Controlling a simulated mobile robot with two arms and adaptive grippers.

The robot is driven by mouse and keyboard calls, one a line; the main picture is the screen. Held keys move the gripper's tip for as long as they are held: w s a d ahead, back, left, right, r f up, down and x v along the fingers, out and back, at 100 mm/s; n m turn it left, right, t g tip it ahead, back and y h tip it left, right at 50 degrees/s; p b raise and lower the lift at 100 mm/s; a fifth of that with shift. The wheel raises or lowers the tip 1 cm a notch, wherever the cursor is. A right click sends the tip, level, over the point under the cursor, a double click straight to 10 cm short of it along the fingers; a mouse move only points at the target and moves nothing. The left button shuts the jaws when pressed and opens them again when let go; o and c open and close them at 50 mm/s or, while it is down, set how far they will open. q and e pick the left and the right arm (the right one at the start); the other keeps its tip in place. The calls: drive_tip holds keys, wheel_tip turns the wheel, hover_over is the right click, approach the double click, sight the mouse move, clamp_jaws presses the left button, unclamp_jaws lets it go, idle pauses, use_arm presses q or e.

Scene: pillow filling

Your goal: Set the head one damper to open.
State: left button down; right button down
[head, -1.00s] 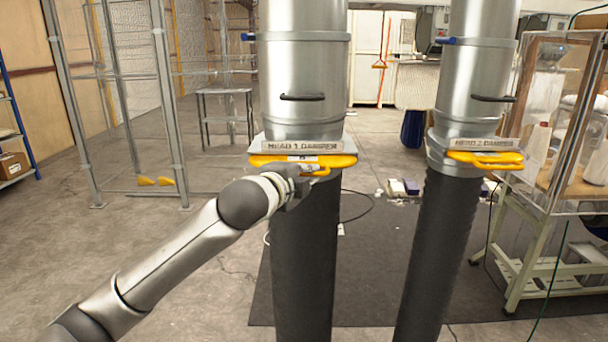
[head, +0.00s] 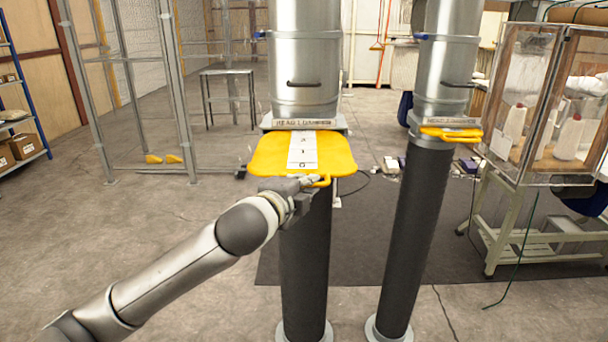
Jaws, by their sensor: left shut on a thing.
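The head one damper is a yellow slide plate (head: 268,155) under the left metal duct (head: 305,60). It sticks out well toward me, and a white strip with dark marks (head: 302,150) shows on its top. The label plate (head: 304,123) sits behind it on the duct collar. My left gripper (head: 308,184) is at the plate's front edge, shut on its yellow handle (head: 322,181); the fingertips are partly hidden. The head two damper (head: 450,134) on the right duct shows only its front edge and handle. My right gripper is not in view.
Dark hoses (head: 305,260) run from both ducts down to the floor. A clear-walled cabinet (head: 545,100) on a pale frame stands at the right. A wire cage (head: 120,80) and a small table (head: 228,85) stand at the back left. The floor at left is open.

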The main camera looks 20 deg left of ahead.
use_arm(q)
drive_tip(key=shift+s+d+f, duration=0.25)
drive_tip(key=shift+s+d, duration=0.05)
drive_tip(key=shift+s, duration=0.4)
drive_tip(key=c, duration=2)
unclamp_jaws()
drive_tip(key=o, duration=0.5)
drive_tip(key=shift+s+r, duration=0.1)
drive_tip(key=shift+s, duration=0.1)
drive_tip(key=shift+r, duration=0.1)
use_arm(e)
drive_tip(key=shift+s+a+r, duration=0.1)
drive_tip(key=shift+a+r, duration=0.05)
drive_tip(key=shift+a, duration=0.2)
use_arm(q)
drive_tip(key=v, duration=1.2)
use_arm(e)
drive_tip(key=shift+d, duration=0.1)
